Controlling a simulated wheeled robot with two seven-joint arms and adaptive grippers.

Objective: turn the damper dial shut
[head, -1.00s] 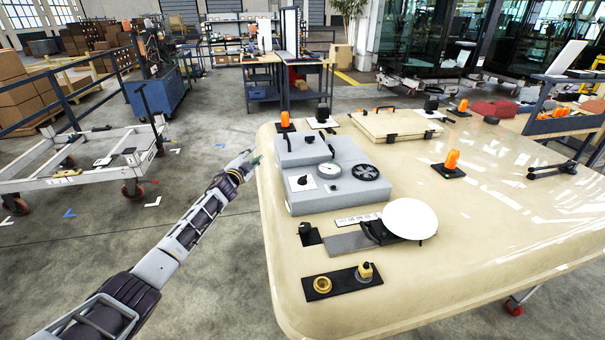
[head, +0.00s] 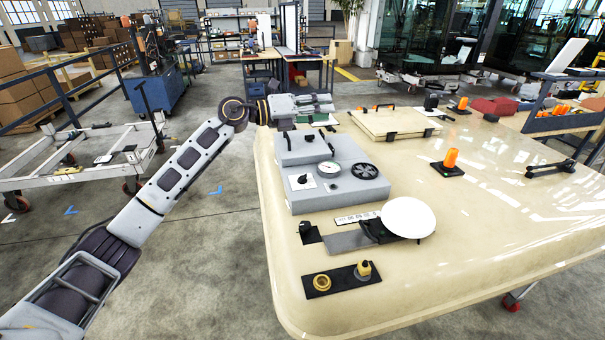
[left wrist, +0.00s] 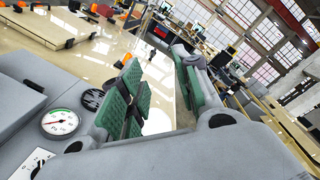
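A grey control box (head: 335,190) stands on the cream top. Its face carries a white plate with a black pointer knob (head: 303,180), a round gauge (head: 329,169) and a black spoked round dial (head: 364,171). I cannot tell for sure which is the damper dial. In the left wrist view the gauge (left wrist: 60,122), the spoked dial (left wrist: 92,99) and part of the white plate (left wrist: 32,164) show at lower left. My left gripper (head: 322,103) is above the far end of the box, apart from the dials. Its green pads (left wrist: 160,92) are apart and empty. My right gripper is out of view.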

